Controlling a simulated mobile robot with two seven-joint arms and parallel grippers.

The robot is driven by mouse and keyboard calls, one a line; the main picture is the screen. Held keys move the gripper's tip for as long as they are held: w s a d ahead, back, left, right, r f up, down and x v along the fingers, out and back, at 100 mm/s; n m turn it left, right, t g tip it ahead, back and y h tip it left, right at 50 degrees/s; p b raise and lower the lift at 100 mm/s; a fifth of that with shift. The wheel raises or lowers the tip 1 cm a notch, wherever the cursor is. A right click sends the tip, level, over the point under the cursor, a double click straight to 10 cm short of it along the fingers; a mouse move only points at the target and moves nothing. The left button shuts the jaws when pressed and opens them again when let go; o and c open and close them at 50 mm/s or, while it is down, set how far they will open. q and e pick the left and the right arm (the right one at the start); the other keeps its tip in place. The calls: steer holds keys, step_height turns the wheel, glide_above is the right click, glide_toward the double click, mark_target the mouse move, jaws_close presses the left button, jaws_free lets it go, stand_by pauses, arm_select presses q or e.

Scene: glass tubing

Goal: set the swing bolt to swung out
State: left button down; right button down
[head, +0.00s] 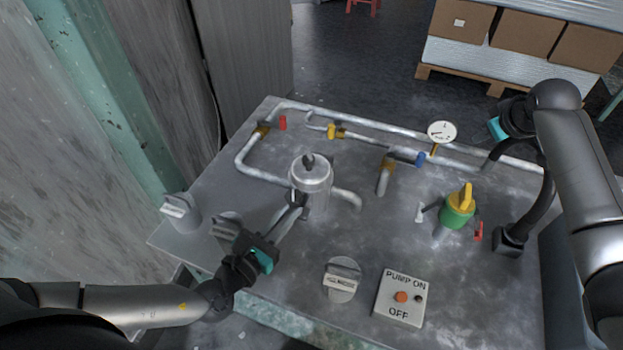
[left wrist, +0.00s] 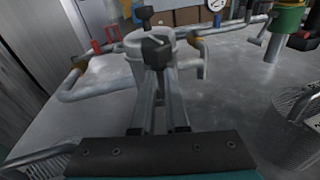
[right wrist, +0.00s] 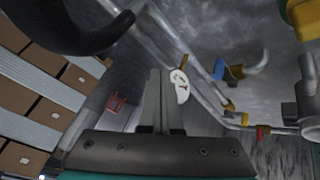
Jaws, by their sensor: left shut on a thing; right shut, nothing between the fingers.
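A grey cylindrical vessel (head: 313,178) with a round lid stands on the metal table. It also shows in the left wrist view (left wrist: 134,70), with a dark knob (left wrist: 145,12) on top. The swing bolt's dark head (left wrist: 157,47) shows at my left fingertips, on the near side of the vessel. My left gripper (head: 297,203) reaches to the vessel's front and is shut on the bolt; the fingers hide most of its shank, so its exact angle is unclear. My right gripper (right wrist: 161,75) is shut and empty, in the air near the gauge.
Pipes with coloured valves run along the table's back, with a white gauge (head: 441,132). A green and yellow valve (head: 458,207) stands right. A pump switch box (head: 400,297) and a grey dial (head: 342,280) sit in front.

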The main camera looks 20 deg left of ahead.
arm_select(q)
steer(key=shift+d, duration=0.15)
arm_select(e)
steer(key=s+a+r+n+g+y, duration=0.25)
steer(key=s+a+g, duration=0.25)
steer(key=s+a, duration=0.6)
steer(key=s+a+r+n+g+y, duration=0.15)
steer(key=s+a+n+g, duration=0.45)
steer(key=a, duration=0.9)
arm_select(q)
steer(key=shift+s, duration=0.1)
arm_select(e)
steer(key=s+a+f+m+t, duration=0.1)
steer(key=s+a+f+m, duration=0.1)
steer(key=f, duration=0.6)
steer(key=s+a, duration=0.1)
steer(key=a, duration=0.1)
steer(key=shift+a+f+y, duration=0.3)
steer(key=shift+a, duration=0.1)
steer(key=shift+s+m, duration=0.2)
steer(key=shift+m, duration=0.05)
